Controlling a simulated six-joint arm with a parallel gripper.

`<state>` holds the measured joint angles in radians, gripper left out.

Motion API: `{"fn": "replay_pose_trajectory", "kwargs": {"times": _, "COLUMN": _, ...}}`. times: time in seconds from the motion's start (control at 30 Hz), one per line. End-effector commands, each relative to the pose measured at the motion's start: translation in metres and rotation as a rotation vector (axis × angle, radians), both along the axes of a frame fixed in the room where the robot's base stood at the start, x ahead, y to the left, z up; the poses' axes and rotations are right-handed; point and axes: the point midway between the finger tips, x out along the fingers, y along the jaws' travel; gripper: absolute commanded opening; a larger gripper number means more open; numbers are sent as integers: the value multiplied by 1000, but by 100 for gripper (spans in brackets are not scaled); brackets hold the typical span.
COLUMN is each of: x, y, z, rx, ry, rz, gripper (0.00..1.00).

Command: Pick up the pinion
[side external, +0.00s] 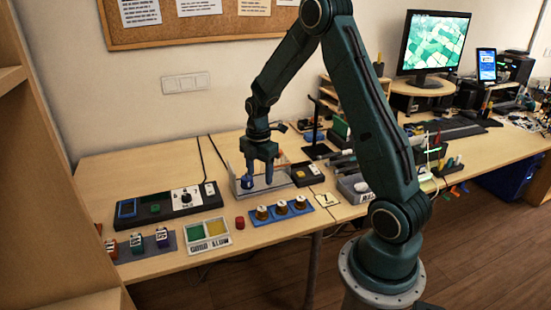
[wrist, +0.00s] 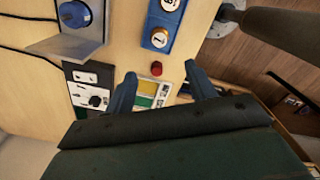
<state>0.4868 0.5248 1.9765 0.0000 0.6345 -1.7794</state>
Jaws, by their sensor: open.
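My gripper (side external: 259,178) is open, its two blue fingers pointing down, with nothing seen between them. In the side view it hangs at a clear-walled stand (side external: 282,180) at the back of the near table. A round blue piece (side external: 247,184) sits by the stand, close to one finger. In the wrist view the blue piece (wrist: 74,14) lies on a grey bracket (wrist: 88,42) at the upper left, outside the fingers. A small red round piece (side external: 239,222) stands on the table; it also shows in the wrist view (wrist: 156,69). I cannot tell for sure which piece is the pinion.
A blue tray (side external: 262,221) holds several brass-coloured round parts. A green and yellow bin (side external: 208,235) stands left of the red piece. A black panel with a dial (side external: 165,206) and a rack of small blocks (side external: 138,245) lie farther left. Bare table shows behind the panel.

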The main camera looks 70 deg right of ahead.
Motion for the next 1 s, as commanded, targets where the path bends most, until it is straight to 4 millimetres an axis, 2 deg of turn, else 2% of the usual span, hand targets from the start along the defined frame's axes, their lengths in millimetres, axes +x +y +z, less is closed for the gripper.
{"fn": "replay_pose_trajectory", "kwargs": {"times": 0.43, "x": 0, "y": -3, "z": -14, "rx": 4, "ry": 7, "rz": 18, "gripper": 56}}
{"fn": "replay_pose_trajectory", "kwargs": {"times": 1.0, "x": 0, "y": -3, "z": -84, "rx": 4, "ry": 7, "rz": 17, "gripper": 56}}
